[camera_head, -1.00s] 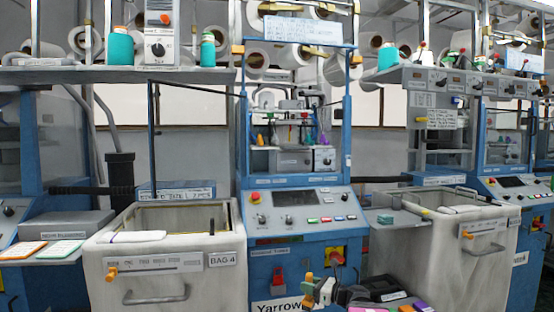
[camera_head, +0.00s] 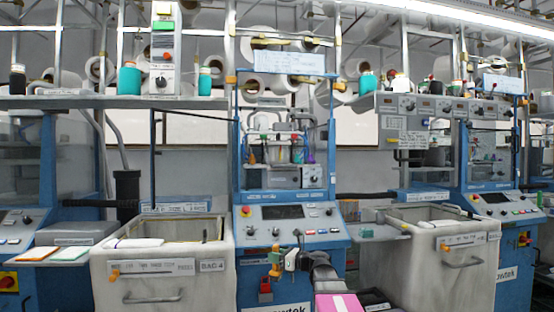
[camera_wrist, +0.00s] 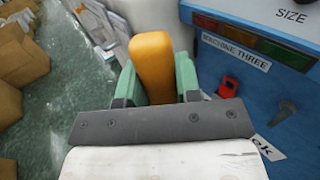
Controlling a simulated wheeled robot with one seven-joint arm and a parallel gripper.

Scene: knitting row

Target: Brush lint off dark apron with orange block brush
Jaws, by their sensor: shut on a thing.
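The orange block brush (camera_wrist: 153,45) sits between the two green fingers of my gripper (camera_wrist: 150,76) in the wrist view. My gripper is shut on it, and its far end sticks out past the fingers. In the head view my gripper (camera_head: 284,260) is small, low and right of centre, in front of the middle blue machine, with the orange brush (camera_head: 274,263) at its left side. I cannot make out a dark apron or any lint in either view.
The blue knitting machine (camera_head: 285,228) stands behind my gripper; its front fills the right of the wrist view (camera_wrist: 275,85). Pale bins (camera_head: 150,285) and (camera_head: 440,270) flank it. Cardboard boxes (camera_wrist: 22,60) stand left of green floor.

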